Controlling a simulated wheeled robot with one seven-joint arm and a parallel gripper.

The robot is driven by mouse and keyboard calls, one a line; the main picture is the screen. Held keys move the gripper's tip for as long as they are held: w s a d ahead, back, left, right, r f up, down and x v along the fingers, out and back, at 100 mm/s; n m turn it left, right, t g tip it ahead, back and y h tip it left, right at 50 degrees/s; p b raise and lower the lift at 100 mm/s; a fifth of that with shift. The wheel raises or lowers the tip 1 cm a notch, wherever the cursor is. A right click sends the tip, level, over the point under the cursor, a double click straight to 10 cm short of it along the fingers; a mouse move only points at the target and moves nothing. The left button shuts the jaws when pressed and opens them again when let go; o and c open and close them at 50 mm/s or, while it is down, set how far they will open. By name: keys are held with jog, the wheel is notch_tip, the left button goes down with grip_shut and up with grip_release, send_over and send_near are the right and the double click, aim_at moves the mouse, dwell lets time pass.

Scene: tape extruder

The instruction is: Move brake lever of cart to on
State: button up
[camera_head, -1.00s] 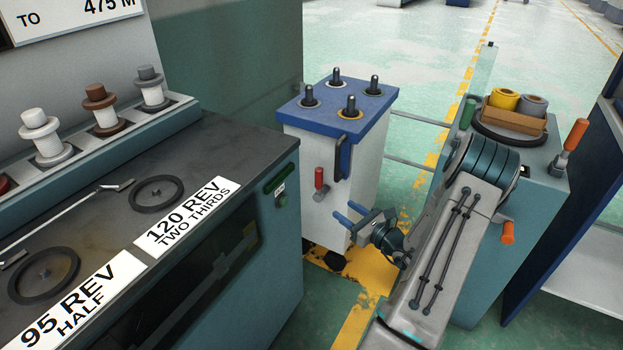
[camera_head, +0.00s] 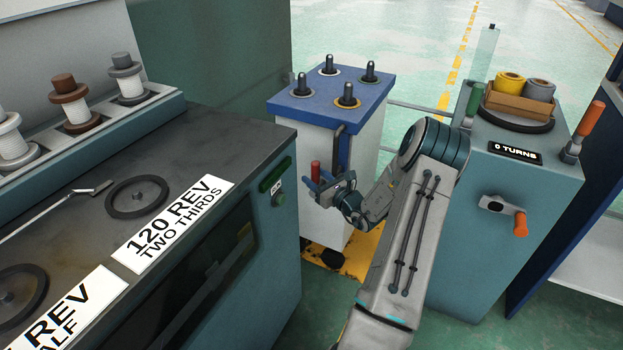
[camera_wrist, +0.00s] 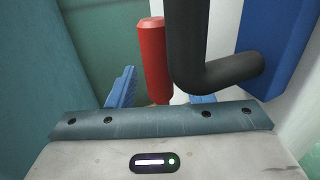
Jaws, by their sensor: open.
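The cart (camera_head: 369,157) is a white box with a blue top (camera_head: 329,97) bearing several black-handled posts. A red lever (camera_head: 315,171) stands upright on its front face, to the left of a dark bent handle (camera_head: 341,147). My gripper (camera_head: 318,181) is open at the cart's front, close to the red lever. In the wrist view the red lever (camera_wrist: 154,55) rises between the two blue fingertips, nearer the left one, with its lower end hidden behind my gripper. The dark bent handle (camera_wrist: 208,55) hangs in front of the right fingertip. I cannot tell whether a finger touches the lever.
A bench (camera_head: 225,112) with spools and number labels stands close on the left. A teal machine (camera_head: 476,248) with an orange crank (camera_head: 520,223) and an orange-topped lever (camera_head: 588,118) stands on the right. Floor shows between the cart and the machine.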

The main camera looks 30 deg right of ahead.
jog(key=shift+w+a, duration=0.2)
jog(key=shift+w, duration=0.95)
